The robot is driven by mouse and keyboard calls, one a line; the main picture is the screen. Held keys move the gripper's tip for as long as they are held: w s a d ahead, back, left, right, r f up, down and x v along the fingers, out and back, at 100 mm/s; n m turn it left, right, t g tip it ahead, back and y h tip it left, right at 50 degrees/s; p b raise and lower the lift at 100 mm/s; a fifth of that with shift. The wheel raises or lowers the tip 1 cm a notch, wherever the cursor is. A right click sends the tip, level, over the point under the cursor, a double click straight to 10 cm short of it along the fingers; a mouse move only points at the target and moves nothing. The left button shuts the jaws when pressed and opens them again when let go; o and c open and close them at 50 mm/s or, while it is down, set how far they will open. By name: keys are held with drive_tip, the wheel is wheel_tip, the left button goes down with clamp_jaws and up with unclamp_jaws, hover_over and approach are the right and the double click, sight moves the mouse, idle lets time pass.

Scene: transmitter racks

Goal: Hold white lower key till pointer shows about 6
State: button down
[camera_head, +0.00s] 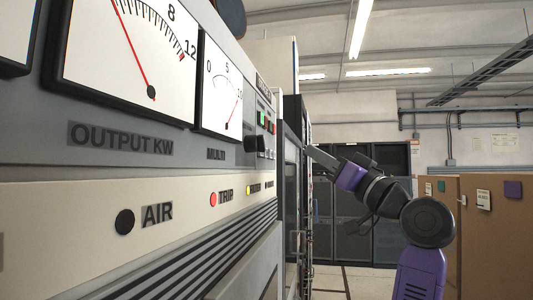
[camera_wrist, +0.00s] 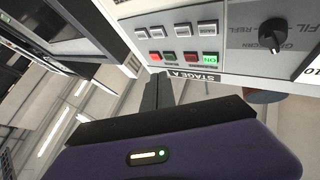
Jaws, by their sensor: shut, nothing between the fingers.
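White keys (camera_wrist: 183,30) sit in a row on the "STAGE A" panel (camera_wrist: 235,62) in the wrist view, beside red keys, a dark green key and a lit green "ON" key (camera_wrist: 210,58). I cannot tell which is the white lower key. My gripper (camera_wrist: 158,84) is shut and empty, its tips just short of the panel's edge. In the head view my gripper (camera_head: 315,156) is right of the cabinet front. The OUTPUT KW meter (camera_head: 110,65) has its red pointer slanting up-left, its tip cut off. The MULTI meter's (camera_head: 215,95) pointer is near 10.
A black knob (camera_wrist: 272,35) stands out from the panel in the wrist view. Grey racks (camera_head: 340,220) stand at the back, and a brown partition (camera_head: 495,220) is at the right. Open floor (camera_head: 345,280) shows between them.

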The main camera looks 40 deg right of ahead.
drive_tip(key=w+a, duration=0.4)
drive_tip(key=w, duration=0.1)
drive_tip(key=shift+w+a, duration=0.15)
drive_tip(key=shift+w, duration=0.15)
drive_tip(key=shift+w+a, duration=0.15)
idle(1.9)
drive_tip(key=shift+w+a, duration=0.1)
drive_tip(key=shift+w, duration=0.1)
drive_tip(key=shift+w+a, duration=0.3)
idle(4.7)
